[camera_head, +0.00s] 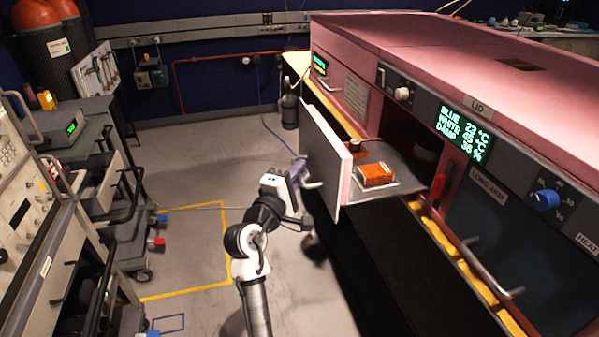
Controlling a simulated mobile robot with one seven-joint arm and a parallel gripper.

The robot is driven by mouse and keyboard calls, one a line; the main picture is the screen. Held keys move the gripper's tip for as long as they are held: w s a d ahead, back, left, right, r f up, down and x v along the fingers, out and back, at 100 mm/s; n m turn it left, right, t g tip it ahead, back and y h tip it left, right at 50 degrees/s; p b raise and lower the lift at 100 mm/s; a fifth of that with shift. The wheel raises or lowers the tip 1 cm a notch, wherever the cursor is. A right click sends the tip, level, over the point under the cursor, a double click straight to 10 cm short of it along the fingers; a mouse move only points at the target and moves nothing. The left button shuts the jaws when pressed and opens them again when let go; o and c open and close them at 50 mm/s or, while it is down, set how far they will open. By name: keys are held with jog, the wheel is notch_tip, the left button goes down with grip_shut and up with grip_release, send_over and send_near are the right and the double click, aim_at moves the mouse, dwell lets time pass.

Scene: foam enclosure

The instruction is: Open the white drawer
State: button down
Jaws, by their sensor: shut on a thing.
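The white drawer (344,182) stands pulled out from the pink cabinet, its front panel well clear of the cabinet face. Its grey tray (408,170) shows behind the panel, with an orange box (375,174) and a small dark round item (355,145) on it. My gripper (301,173) is at the outer side of the front panel, shut on the drawer handle (313,185). The fingertips are small, and the exact grip on the bar is partly hidden.
The pink cabinet (400,30) fills the right side, with a red lever (437,187), a blue knob (544,200) and another handle (492,268). Equipment carts (80,140) stand at the left. The floor (190,245) between is mostly clear. Gas cylinders (50,40) stand at the back left.

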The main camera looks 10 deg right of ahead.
jog(key=c, duration=1.5)
grip_release()
jog(key=shift+a, duration=0.1)
jog(key=b+v, duration=0.3)
jog(key=v, duration=1)
jog(key=shift+s+a, duration=0.2)
jog(key=shift+s, duration=0.1)
